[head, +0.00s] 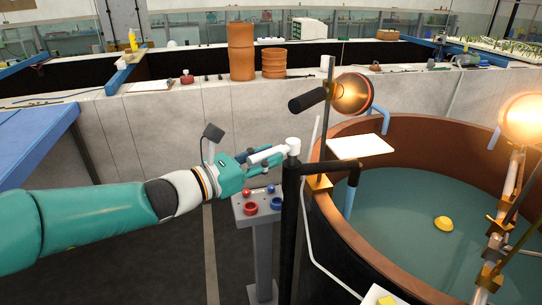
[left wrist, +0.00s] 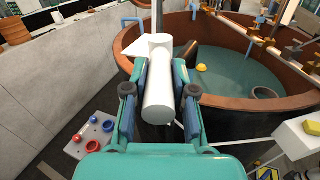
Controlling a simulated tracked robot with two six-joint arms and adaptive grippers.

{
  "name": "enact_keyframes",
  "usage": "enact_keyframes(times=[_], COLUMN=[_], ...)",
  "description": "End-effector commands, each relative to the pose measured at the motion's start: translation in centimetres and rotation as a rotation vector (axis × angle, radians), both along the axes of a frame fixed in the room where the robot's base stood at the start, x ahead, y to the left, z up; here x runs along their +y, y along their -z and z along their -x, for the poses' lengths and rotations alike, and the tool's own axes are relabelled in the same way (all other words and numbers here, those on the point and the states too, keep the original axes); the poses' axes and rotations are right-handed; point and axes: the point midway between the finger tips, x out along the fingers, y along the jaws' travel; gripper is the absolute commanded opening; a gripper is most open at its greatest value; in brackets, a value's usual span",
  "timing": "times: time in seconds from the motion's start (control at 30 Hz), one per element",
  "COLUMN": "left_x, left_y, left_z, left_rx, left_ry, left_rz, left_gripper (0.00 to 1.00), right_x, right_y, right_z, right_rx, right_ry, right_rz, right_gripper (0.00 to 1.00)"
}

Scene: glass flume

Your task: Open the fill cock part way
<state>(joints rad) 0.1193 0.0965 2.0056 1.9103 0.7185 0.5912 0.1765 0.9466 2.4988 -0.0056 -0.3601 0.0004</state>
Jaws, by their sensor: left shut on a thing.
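The fill cock is a white valve head (head: 293,146) on top of a black standpipe (head: 289,225), with a white lever handle (head: 264,155) sticking out to the left in the head view. A dark spout bends from the pipe over the round tank (head: 425,130). My left gripper (head: 272,160) is shut on the lever handle. In the left wrist view, the fingers (left wrist: 162,82) lie on both sides of the white cylindrical handle (left wrist: 158,103). My right gripper is in neither view.
A grey control pedestal (head: 243,213) with red and blue knobs stands just below my left gripper. A lamp (head: 352,95) on a post and a white plate (head: 360,146) are near the tank rim. A yellow float (head: 443,223) lies in the water.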

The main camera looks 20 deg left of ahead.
Motion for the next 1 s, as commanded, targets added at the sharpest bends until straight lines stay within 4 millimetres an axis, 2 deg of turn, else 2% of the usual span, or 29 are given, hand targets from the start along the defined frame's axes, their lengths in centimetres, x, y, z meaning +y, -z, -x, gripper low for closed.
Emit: enact_keyframes(times=[0.07,0.1,0.23,0.67,0.77,1.0], left_x=[0.1,0.1,0.1,0.5,1.2,3.9], left_y=[-0.2,-0.2,-0.1,-0.1,-0.1,0.0], left_z=[0.0,0.0,0.0,0.5,1.5,5.4], left_rx=[-0.003,-0.003,-0.002,-0.003,-0.002,-0.002], left_ry=[-0.003,-0.003,-0.002,-0.004,-0.004,-0.008], left_rz=[0.002,0.001,0.0,0.0,0.0,-0.001], left_gripper=[0.0,0.29,0.5,0.51,0.51,0.51], right_x=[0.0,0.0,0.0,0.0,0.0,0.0], right_y=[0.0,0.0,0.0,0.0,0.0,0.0], right_z=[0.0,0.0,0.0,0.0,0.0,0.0], right_rx=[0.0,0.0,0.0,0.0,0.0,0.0], right_ry=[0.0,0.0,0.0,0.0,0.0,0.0], right_rz=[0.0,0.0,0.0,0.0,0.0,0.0], right_gripper=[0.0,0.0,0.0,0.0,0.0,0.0])
